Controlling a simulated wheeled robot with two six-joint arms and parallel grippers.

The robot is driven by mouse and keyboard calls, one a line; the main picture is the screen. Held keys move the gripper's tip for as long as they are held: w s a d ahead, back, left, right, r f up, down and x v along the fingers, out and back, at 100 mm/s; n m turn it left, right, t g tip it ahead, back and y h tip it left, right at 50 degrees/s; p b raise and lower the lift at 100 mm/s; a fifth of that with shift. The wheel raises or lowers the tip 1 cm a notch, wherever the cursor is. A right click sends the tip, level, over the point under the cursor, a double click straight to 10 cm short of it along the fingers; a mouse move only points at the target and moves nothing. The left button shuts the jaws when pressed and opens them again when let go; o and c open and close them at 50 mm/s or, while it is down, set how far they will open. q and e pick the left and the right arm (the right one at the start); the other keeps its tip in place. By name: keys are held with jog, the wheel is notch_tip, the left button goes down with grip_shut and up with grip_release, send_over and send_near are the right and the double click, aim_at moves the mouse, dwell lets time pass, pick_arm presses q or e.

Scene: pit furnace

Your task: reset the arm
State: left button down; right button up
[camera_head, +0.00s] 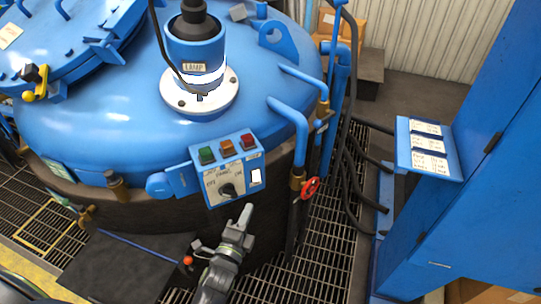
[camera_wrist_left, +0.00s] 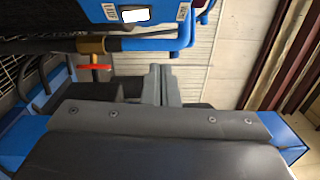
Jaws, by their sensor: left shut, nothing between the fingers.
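My left gripper (camera_head: 246,213) shows in the head view just below the blue control box (camera_head: 228,170) on the furnace's front. It is shut and empty, its fingertips pointing up and slightly right. It looks apart from the box, though the exact gap is hard to judge. In the left wrist view the closed fingers (camera_wrist_left: 160,80) point away from the camera, with the box's underside (camera_wrist_left: 125,14) at the top. The box carries green, orange and red buttons and a dark rotary knob (camera_head: 229,189). My right gripper is in neither view.
The blue furnace (camera_head: 120,110) with its lamp housing (camera_head: 196,50) fills the left and middle. A red valve wheel (camera_head: 310,188) and blue pipes stand right of my gripper. Black hoses (camera_head: 352,170) run beside a blue cabinet (camera_head: 455,215). Grating (camera_head: 330,245) covers the floor between.

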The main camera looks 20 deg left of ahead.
pick_arm(q)
jog(key=s+a+f+n+g, duration=0.25)
jog(key=s+f, duration=0.25)
jog(key=f, duration=0.5)
jog(key=s+a+f+n+g+y+b, duration=0.1)
jog(key=s+f+n+g, duration=0.25)
jog(key=f, duration=0.55)
jog(key=s+a+f+n+g, duration=0.1)
jog(key=s+f+n+g, duration=0.25)
jog(key=s+f, duration=0.45)
jog(key=s+a+f+n+g, duration=0.2)
jog(key=s+f, duration=0.3)
jog(key=s, duration=0.3)
jog(key=s+a+f+n+g+b, duration=0.1)
jog(key=s+a+f+n+g, duration=0.1)
jog(key=s, duration=0.6)
jog(key=s+a+f+n+g, duration=0.2)
jog(key=s+f+n+g, duration=0.2)
jog(key=s+f+n, duration=0.2)
notch_tip(320, 180, down, 3)
jog(key=s, duration=0.2)
jog(key=shift+s, duration=0.3)
